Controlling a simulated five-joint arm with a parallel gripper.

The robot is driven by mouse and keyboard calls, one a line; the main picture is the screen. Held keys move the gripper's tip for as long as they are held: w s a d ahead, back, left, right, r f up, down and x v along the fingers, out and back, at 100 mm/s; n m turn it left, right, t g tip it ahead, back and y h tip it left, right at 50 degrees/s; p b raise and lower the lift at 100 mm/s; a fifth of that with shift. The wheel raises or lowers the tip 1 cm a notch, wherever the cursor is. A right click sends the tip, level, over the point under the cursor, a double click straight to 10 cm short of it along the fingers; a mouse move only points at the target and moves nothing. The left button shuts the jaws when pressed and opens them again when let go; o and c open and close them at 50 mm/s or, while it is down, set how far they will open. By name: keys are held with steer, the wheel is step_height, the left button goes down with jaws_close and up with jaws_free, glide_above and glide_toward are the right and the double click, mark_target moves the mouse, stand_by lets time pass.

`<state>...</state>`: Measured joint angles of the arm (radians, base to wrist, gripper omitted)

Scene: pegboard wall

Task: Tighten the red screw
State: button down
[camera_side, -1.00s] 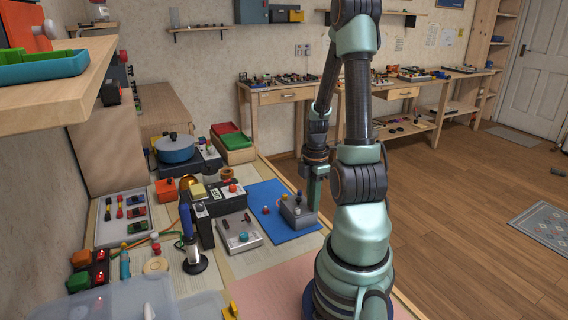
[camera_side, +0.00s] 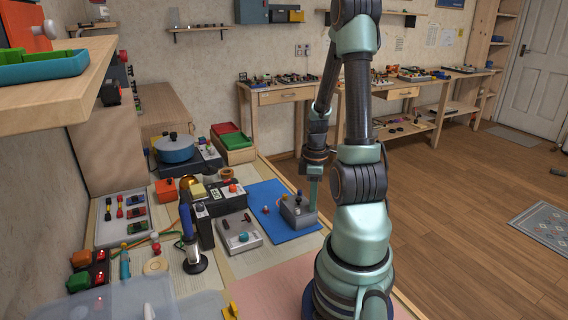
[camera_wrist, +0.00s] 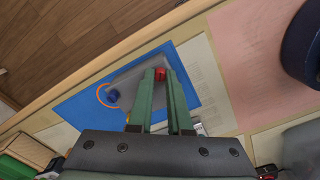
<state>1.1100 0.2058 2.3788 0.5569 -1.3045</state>
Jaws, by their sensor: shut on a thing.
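The red screw (camera_wrist: 160,74) shows as a small red head between my fingertips in the wrist view. My gripper (camera_wrist: 161,76) is shut on it, with a green finger on each side. The screw is on a grey box (camera_wrist: 128,79) that rests on a blue mat (camera_wrist: 73,110). In the side view my gripper (camera_side: 312,204) points down at the right end of the grey box (camera_side: 295,217). The screw cannot be made out there, as my fingers cover that spot.
The pink mat (camera_side: 275,284) is clear.

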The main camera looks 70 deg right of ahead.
steer(key=m, duration=1.4)
steer(key=shift+m, duration=0.3)
steer(key=m, duration=0.3)
steer(key=shift+m, duration=0.3)
steer(key=m, duration=0.3)
steer(key=shift+m, duration=0.3)
steer(key=m, duration=0.6)
steer(key=shift+m, duration=0.3)
steer(key=shift+d, duration=0.1)
steer(key=c, duration=0.8)
jaws_free()
steer(key=shift+c, duration=0.2)
